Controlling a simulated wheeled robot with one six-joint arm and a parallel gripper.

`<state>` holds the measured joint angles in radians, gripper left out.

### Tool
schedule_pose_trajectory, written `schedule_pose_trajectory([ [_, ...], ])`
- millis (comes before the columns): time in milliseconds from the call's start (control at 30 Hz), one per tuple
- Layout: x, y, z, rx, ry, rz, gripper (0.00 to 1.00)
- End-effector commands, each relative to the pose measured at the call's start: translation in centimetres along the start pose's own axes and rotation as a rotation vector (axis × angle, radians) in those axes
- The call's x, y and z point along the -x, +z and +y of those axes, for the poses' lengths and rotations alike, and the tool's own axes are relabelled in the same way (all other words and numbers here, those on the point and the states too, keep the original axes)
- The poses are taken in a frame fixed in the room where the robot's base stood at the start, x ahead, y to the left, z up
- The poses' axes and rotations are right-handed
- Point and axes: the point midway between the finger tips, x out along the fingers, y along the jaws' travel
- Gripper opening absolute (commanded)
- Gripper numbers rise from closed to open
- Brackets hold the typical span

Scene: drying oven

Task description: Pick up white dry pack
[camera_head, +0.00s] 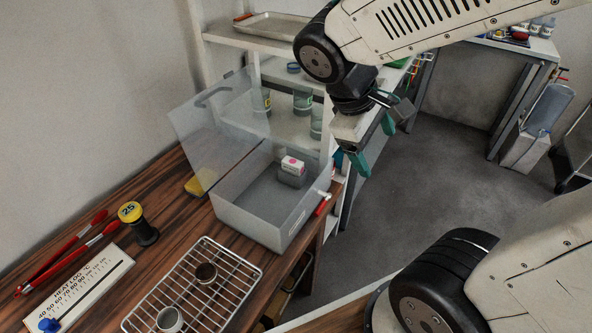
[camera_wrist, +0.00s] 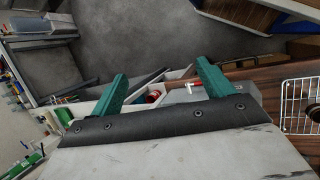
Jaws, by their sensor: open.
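The white dry pack (camera_head: 292,166) is a small white block with a pink mark on its top. It sits inside a translucent plastic box (camera_head: 254,219) on the wooden bench, near the box's back right corner. The box's lid (camera_head: 215,115) stands raised at its back left. My gripper (camera_head: 372,143) has green fingers spread apart and empty. It hangs to the right of the box and higher up, beyond the bench edge. In the wrist view the two fingers (camera_wrist: 160,90) are apart with nothing between them. I cannot make out the pack there.
A wire rack (camera_head: 196,290) with two small cups stands in front of the box. A yellow-topped timer (camera_head: 137,221), red-handled tongs (camera_head: 68,250) and a heat log board (camera_head: 82,290) lie to the left. White shelves (camera_head: 285,77) rise behind the box. Open floor lies right.

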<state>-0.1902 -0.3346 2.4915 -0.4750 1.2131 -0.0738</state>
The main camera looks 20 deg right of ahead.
Motion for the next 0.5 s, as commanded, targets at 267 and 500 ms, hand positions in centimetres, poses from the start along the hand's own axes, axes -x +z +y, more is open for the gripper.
schedule_pose_trajectory([
  [267, -3.5, -9.3, 1.2, 0.524, 0.359, -0.197, 0.80],
  [500, -6.6, -18.8, -1.8, 0.993, 0.659, -0.302, 0.80],
])
